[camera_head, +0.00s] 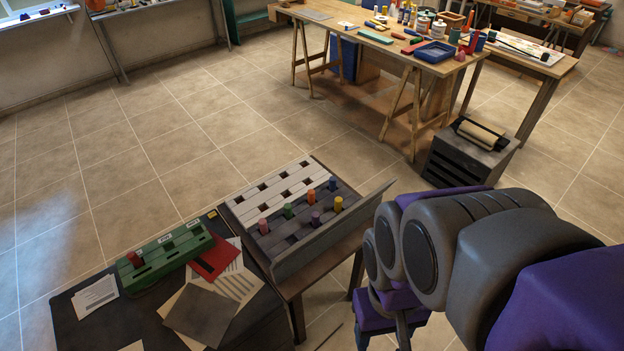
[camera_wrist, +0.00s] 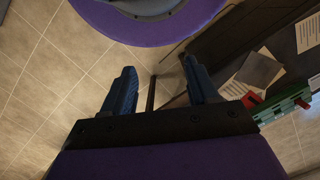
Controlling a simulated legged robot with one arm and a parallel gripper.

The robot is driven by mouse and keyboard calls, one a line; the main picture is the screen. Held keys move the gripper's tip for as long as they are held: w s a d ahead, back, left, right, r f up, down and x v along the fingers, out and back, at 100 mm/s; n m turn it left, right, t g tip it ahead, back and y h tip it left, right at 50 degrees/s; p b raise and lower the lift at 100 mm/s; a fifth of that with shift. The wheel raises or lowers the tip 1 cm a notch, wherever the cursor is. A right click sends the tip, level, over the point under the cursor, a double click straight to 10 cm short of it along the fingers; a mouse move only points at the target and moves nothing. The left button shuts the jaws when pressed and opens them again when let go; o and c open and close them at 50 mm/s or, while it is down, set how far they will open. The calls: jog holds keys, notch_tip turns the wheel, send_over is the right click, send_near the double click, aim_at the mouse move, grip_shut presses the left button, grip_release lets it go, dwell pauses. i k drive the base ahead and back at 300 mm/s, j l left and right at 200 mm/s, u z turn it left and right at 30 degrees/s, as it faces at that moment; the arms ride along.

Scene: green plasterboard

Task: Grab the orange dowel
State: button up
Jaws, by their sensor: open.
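The orange dowel (camera_head: 311,196) stands upright in a grey-and-white slotted board (camera_head: 271,188) on a small table, in the head view. Around it in the board stand a blue dowel (camera_head: 333,184), a yellow dowel (camera_head: 338,204), a purple dowel (camera_head: 315,220), a green dowel (camera_head: 288,211) and a pinkish-red dowel (camera_head: 263,227). My gripper (camera_wrist: 160,88) shows in the wrist view with its two blue fingers wide apart and nothing between them. It points at the floor beside the tables, away from the dowels. The orange dowel cannot be made out in the wrist view.
A green block (camera_head: 165,257) with a red dowel (camera_head: 134,259) and loose papers lies on a dark table at left. A raised panel (camera_head: 330,237) borders the board on my arm's side. A cluttered workbench (camera_head: 400,48) and a dark cabinet (camera_head: 468,152) stand behind. Tiled floor is open between.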

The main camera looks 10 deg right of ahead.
aim_at(311, 192)
jog(key=i+l+u, duration=0.4)
jog(key=l, duration=0.25)
jog(key=l+u, duration=0.2)
jog(key=l, duration=0.15)
jog(key=i+l+u, duration=0.2)
jog(key=l, duration=0.15)
jog(key=l+u, duration=0.2)
jog(key=l, duration=0.2)
